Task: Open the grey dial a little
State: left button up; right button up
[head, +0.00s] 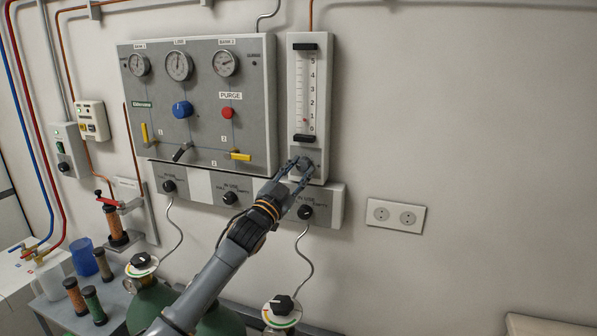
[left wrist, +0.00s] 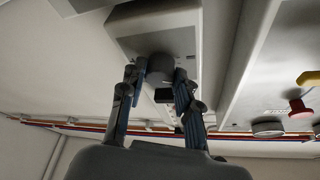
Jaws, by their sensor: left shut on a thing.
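The grey dial (head: 304,164) is a round knob low on the tall flowmeter (head: 317,95), under its scale. My left gripper (head: 299,166) reaches it from below, and its fingers partly cover the dial in the head view. In the left wrist view the dial (left wrist: 160,66) sits between the two fingertips of my left gripper (left wrist: 161,74), which are closed on its sides. My right gripper is in neither view.
The gauge panel (head: 250,110) with a blue knob (head: 182,109) and yellow levers is left of the flowmeter. Black knobs (head: 306,212) line the strip below. A wall socket (head: 396,215) is at right. Gas cylinders (head: 150,300) stand below.

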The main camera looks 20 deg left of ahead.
pick_arm(q)
jog(key=o, duration=1.1)
jog(key=shift+o, duration=0.2)
jog(key=v, duration=1.2)
jog(key=shift+f, duration=0.1)
